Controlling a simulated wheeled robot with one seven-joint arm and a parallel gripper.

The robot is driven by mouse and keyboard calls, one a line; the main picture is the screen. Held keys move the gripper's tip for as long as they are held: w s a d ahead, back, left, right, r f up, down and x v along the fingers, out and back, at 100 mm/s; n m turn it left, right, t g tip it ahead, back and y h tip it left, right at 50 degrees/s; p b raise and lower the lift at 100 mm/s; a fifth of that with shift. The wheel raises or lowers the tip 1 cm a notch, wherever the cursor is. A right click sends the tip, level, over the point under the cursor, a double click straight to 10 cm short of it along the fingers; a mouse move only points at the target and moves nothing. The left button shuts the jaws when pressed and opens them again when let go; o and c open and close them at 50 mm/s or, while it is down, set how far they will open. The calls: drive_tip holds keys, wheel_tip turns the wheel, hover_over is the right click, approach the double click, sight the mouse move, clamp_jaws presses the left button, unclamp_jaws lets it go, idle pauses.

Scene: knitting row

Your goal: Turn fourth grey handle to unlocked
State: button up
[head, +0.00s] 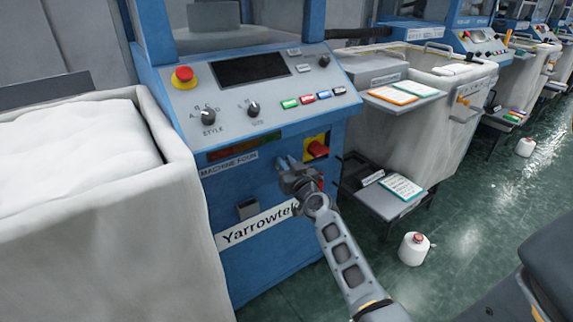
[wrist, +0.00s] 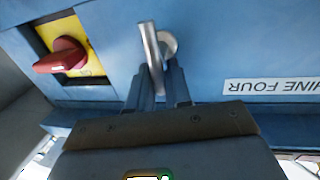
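The grey handle (wrist: 150,42) is a flat metal lever beside a round metal boss on the blue front of the machine labelled MACHINE FOUR (head: 228,165). In the wrist view, it stands nearly upright in the picture, leaning slightly. My gripper (wrist: 159,72) has its two fingers close together on either side of the lever's near end and looks shut on it.
A red rotary switch on a yellow plate (head: 317,149) is close beside my gripper. A cream fabric bin (head: 190,220) stands left of the machine.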

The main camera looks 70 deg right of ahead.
clamp_jaws()
drive_tip(key=m+p, duration=0.2)
drive_tip(key=shift+s+d+r+m+y, duration=0.1)
drive_tip(key=shift+s+d+m+y, duration=0.05)
drive_tip(key=shift+d+m+y, duration=0.2)
drive_tip(key=f+m+y, duration=0.1)
drive_tip(key=m, duration=0.3)
drive_tip(key=d+m+y, duration=0.1)
drive_tip(key=m, duration=0.3)
drive_tip(key=s+f+m+y+p, duration=0.1)
drive_tip(key=m, duration=0.4)
drive_tip(key=shift+d+f, duration=0.2)
drive_tip(key=shift+f, duration=0.15)
idle(0.5)
